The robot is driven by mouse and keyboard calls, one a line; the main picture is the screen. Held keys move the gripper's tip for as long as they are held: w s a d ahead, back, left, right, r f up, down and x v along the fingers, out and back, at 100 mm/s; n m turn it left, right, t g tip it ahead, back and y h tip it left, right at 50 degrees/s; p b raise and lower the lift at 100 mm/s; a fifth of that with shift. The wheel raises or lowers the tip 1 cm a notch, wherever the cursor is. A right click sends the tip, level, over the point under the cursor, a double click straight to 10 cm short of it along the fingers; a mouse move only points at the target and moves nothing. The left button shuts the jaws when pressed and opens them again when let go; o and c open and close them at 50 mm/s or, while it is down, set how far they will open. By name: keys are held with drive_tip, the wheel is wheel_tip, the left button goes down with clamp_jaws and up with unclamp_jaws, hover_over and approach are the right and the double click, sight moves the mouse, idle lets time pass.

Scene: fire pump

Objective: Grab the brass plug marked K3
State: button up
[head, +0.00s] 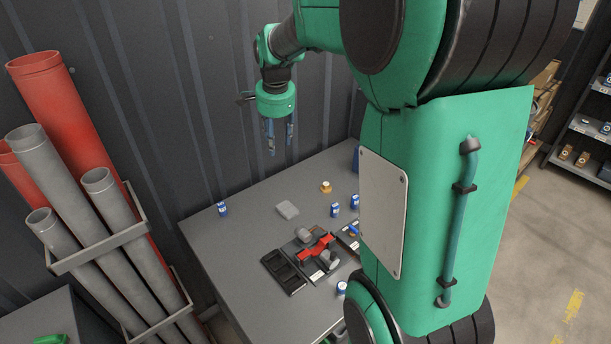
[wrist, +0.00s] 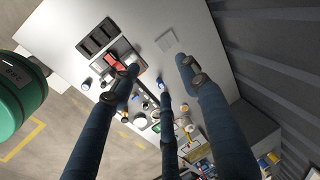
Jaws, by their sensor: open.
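A small brass-coloured piece with a pale top (head: 326,187) stands on the grey table (head: 235,245), towards its back edge. It looks like a brass plug, but it is too small for me to read any K3 mark. My gripper (head: 281,138) hangs above the table near the wall, fingers pointing down, open and empty. It is well above the brass piece and to its left in the head view. In the wrist view my gripper (wrist: 158,75) has its dark blue fingers spread over the table, hiding part of it.
A red and grey fixture (head: 316,249) and a black compartment tray (head: 283,272) sit mid-table. Red and grey pipes (head: 95,230) lean in a rack at left. My arm hides the table's right side.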

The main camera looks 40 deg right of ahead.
drive_tip(key=w+d+f+m+p, duration=0.1)
drive_tip(key=w+d+f+m, duration=0.35)
drive_tip(key=d, duration=0.35)
drive_tip(key=m+g+y+p, duration=0.1)
drive_tip(key=m+g+p, duration=0.15)
drive_tip(key=m, duration=0.65)
hover_over(326, 184)
wheel_tip(326, 184, down, 21)
drive_tip(key=shift+s+d+f+p, duration=0.1)
drive_tip(key=shift+d+f+p, duration=0.1)
drive_tip(key=shift+f+p, duration=0.15)
drive_tip(key=shift+f, duration=4.3)
drive_tip(key=shift+f, duration=0.1)
drive_tip(key=shift+w+f, duration=0.2)
drive_tip(key=shift+f, duration=2.25)
